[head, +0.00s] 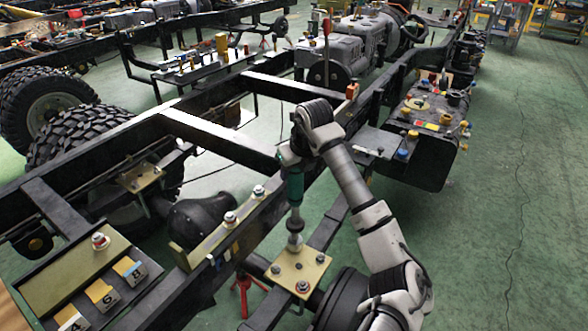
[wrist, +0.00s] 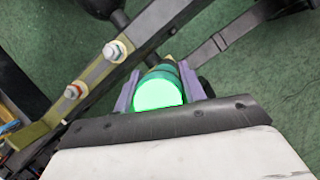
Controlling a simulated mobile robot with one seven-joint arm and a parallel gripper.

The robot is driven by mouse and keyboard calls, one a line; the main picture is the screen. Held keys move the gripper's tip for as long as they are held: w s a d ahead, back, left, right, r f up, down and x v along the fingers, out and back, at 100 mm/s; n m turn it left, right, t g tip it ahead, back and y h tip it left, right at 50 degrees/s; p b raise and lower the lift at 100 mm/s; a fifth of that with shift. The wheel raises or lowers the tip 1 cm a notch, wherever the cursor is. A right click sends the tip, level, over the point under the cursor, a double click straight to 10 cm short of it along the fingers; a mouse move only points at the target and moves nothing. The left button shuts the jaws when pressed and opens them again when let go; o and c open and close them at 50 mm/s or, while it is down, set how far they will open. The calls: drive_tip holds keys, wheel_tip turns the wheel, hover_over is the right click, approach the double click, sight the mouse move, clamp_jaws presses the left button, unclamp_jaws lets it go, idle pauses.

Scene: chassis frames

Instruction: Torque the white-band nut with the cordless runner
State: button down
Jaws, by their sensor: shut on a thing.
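My gripper (head: 291,156) is shut on the cordless runner (head: 295,186), a green tool held upright, nose down. In the wrist view the runner's bright green end (wrist: 158,92) sits between the purple-grey fingers. Its silver socket (head: 294,241) is at the far edge of a brass plate (head: 290,283). Dark nuts stand on this plate, including a near one (head: 302,286) and a right one (head: 320,258). Whatever is under the socket is hidden, and I cannot tell whether it touches a nut. No white band is clear on the plate's nuts.
A brass strip on the frame rail carries two pale-collared bolts, one nearer (head: 231,218) and one farther (head: 258,191). A black tank (head: 425,150) stands right. Open green floor (head: 510,220) lies beyond.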

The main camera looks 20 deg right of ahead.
drive_tip(key=shift+f+b, duration=0.4)
drive_tip(key=shift+b, duration=0.4)
idle(2.3)
drive_tip(key=shift+r, duration=0.25)
drive_tip(key=shift+r+p, duration=0.7)
drive_tip(key=shift+r, duration=0.8)
